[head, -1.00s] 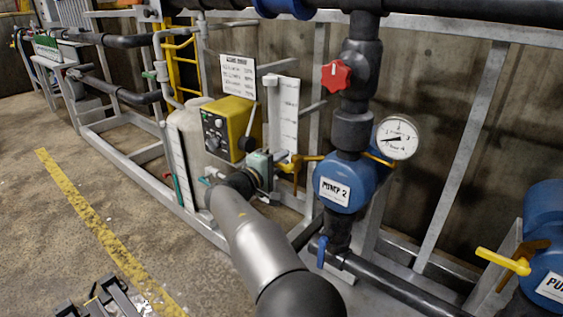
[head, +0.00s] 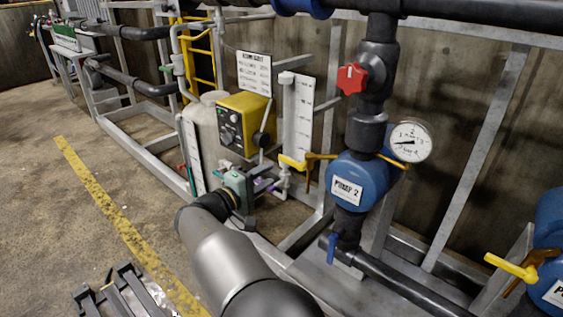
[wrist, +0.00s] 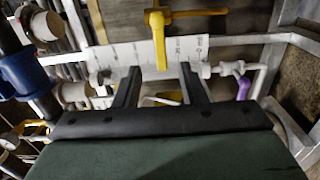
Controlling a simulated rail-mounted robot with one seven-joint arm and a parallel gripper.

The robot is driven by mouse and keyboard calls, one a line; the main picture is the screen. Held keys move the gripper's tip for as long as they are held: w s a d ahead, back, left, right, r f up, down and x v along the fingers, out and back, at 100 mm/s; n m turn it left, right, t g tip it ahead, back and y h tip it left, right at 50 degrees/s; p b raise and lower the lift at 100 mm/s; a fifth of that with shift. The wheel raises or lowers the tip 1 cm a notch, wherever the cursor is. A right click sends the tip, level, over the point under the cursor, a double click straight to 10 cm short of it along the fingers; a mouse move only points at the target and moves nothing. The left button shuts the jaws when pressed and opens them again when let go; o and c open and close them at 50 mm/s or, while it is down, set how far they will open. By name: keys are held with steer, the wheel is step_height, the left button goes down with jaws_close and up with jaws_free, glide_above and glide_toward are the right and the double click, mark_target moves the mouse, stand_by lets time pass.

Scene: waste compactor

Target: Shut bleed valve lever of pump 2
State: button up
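Pump 2 (head: 360,180) is a blue labelled pump on a black pipe. A yellow lever (head: 292,162) sticks out to its left on a brass-coloured valve. It also shows as a yellow T-shaped handle in the wrist view (wrist: 168,42), just beyond my fingertips. My gripper (head: 268,174) is to the left of this lever, its fingers partly hard to make out. In the wrist view my gripper (wrist: 160,76) has its two dark fingers spread apart with nothing held between them. A blue lever (head: 332,248) hangs below the pump. I cannot tell which lever is the bleed valve's.
A purple handle (wrist: 243,88) sits right of my fingers in the wrist view. A yellow control box (head: 243,124), white scale plate (head: 299,115), red knob (head: 351,78) and pressure gauge (head: 410,141) stand nearby. Another yellow lever (head: 510,266) is at the right. Open floor lies left.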

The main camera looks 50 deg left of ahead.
steer(key=s, duration=0.4)
steer(key=s+d+p, duration=0.1)
steer(key=s, duration=0.1)
stand_by(0.4)
